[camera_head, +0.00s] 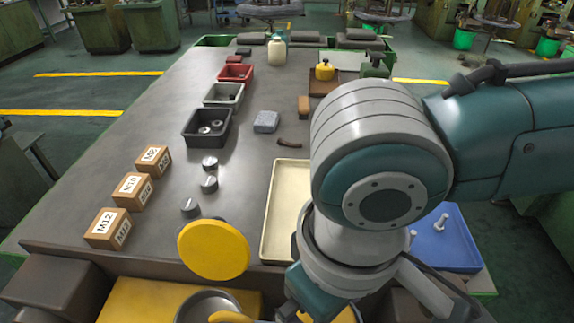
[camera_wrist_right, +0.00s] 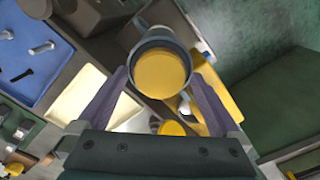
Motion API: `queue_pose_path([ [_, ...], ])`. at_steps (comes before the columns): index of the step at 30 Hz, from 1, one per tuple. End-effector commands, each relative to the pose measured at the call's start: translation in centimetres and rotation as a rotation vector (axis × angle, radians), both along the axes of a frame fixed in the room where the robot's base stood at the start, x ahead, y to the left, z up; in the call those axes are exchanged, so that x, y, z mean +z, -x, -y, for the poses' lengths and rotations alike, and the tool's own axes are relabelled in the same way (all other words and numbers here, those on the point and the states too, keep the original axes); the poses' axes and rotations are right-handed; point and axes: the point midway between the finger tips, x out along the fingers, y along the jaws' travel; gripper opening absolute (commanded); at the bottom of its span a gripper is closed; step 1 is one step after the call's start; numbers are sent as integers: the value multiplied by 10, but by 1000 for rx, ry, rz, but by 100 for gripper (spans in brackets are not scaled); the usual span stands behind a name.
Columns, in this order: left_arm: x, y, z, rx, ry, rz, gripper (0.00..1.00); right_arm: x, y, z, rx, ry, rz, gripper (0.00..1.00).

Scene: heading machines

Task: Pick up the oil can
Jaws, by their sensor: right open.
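A small yellow can with a dark top (camera_head: 325,71) stands upright at the far end of the bench, in or beside a brown tray. A dark green can-like item (camera_head: 374,66) stands to its right; I cannot tell for certain which is the oil can. My right gripper (camera_wrist_right: 158,82) is open in the right wrist view. A grey round rim with a yellow face (camera_wrist_right: 162,72) shows between its fingers, with no clear grip on it. My right arm fills the right of the head view, far nearer than these cans, and its fingertips are hidden there. My left gripper is not in view.
A cream tray (camera_head: 284,215) and a blue tray (camera_head: 445,244) with bolts flank my right arm. Labelled boxes (camera_head: 133,190), bins (camera_head: 207,128) and a pale bottle (camera_head: 277,56) stand on the bench. A yellow disc (camera_head: 213,250) rises at the near edge.

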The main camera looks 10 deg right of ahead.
Motion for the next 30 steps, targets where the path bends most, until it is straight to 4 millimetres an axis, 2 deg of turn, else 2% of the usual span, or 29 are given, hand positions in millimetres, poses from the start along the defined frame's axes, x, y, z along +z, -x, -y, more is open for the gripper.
queue_pose_path([
  [8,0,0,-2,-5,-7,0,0,-5,0,0,2,0,1,100],
  [30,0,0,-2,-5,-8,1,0,-5,0,0,1,0,1,18],
])
